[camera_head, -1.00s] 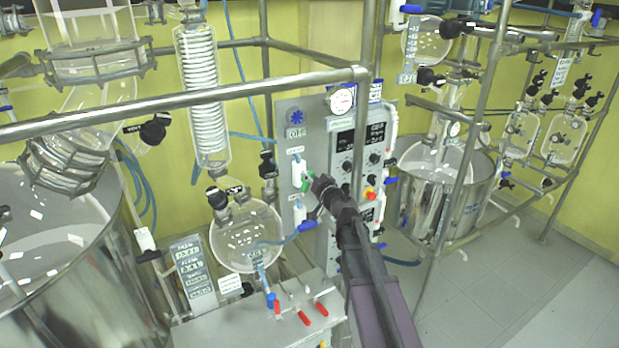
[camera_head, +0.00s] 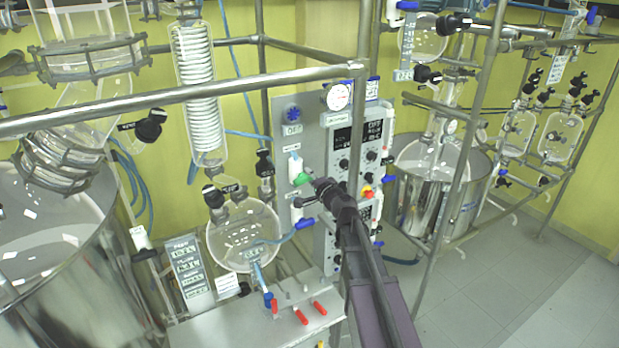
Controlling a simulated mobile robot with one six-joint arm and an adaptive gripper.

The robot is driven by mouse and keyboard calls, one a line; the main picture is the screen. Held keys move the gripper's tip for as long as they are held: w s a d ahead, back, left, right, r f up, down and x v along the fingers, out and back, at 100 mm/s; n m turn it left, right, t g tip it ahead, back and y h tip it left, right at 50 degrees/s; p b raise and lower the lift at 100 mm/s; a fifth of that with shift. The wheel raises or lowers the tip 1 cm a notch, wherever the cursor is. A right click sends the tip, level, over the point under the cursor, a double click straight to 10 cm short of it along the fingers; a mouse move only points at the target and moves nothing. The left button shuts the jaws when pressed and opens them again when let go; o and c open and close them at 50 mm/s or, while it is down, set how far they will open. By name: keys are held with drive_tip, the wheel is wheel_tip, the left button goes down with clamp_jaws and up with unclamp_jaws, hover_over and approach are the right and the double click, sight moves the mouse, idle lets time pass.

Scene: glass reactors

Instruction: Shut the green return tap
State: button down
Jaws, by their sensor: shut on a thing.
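The green return tap (camera_head: 301,179) is on the grey panel left of the control displays, just below a white upright fitting (camera_head: 295,164). Its green handle lies roughly crosswise in the picture. My gripper (camera_head: 313,184) reaches up from below right, with its dark fingers shut on the right end of the green handle. The fingers hide part of the handle and the exact grip. A second white fitting with a blue handle (camera_head: 305,223) is just below my gripper.
A steel rail (camera_head: 200,91) crosses in front, above my arm, and meets an upright post. A round glass flask (camera_head: 240,238) hangs left of the panel. A bench with red-handled valves (camera_head: 300,316) is below. Open floor lies right.

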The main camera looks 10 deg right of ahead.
drive_tip(key=shift+f+m, duration=0.15)
drive_tip(key=shift+m, duration=0.85)
drive_tip(key=shift+c, duration=2.4)
unclamp_jaws()
drive_tip(key=v, duration=1.2)
